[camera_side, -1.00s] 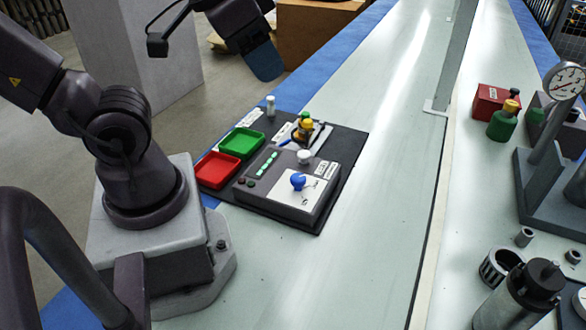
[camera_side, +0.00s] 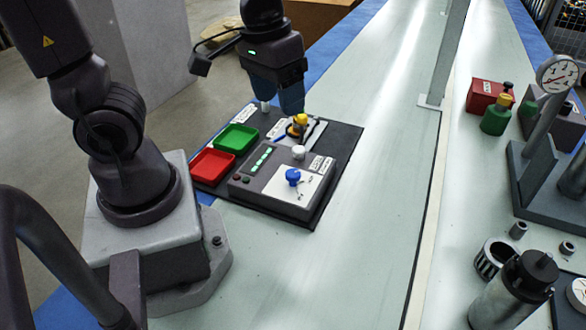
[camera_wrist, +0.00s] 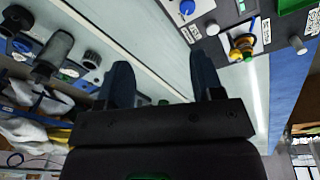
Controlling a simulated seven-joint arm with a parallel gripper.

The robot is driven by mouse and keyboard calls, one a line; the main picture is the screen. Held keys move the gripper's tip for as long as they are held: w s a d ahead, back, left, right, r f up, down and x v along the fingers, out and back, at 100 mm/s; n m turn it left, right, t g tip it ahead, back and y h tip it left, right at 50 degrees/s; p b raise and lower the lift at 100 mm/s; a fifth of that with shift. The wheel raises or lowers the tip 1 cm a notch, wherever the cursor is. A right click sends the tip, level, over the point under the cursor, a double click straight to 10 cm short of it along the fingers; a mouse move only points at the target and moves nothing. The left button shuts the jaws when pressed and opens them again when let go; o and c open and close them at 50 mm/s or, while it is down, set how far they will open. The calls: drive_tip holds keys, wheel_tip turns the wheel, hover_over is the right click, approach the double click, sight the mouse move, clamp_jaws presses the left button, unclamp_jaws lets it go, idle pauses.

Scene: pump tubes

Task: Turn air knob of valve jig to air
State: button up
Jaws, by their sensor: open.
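The valve jig is on a dark base plate. A small fixture (camera_side: 299,127) with a yellow knob, dark parts and a blue lever stands on a white labelled plate; it also shows in the wrist view (camera_wrist: 243,44). Nearer is a grey box (camera_side: 270,190) with a blue knob (camera_side: 293,176) on a white panel and a white knob (camera_side: 299,152). I cannot read which knob is marked air. My gripper (camera_side: 290,106) points down just behind and above the yellow-knobbed fixture in the side view. Its two fingers stand apart and empty in the wrist view (camera_wrist: 162,85).
A green tray (camera_side: 236,139) and a red tray (camera_side: 213,163) sit left of the box. A pale peg (camera_side: 265,106) stands behind. A gauge stand (camera_side: 556,75), a green bottle (camera_side: 496,118) and metal cylinders are at right. The pale table between is clear.

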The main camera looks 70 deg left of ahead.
sight(293, 172)
drive_tip(key=w+a+f+n, duration=0.1)
drive_tip(key=f+n, duration=0.3)
drive_tip(key=f, duration=0.3)
drive_tip(key=w+a+f+n+g, duration=0.1)
drive_tip(key=a+f+n, duration=0.1)
drive_tip(key=f+n, duration=0.3)
drive_tip(key=w+a+f+n, duration=0.1)
drive_tip(key=w+f+n, duration=0.1)
drive_tip(key=f+n, duration=0.3)
drive_tip(key=shift+w+a+f+y, duration=0.1)
drive_tip(key=shift+a+f+y, duration=0.1)
drive_tip(key=shift+f, duration=0.75)
drive_tip(key=shift+a+f+y, duration=0.1)
drive_tip(key=shift+a+f, duration=0.1)
drive_tip(key=shift+f, duration=0.75)
drive_tip(key=c, duration=0.9)
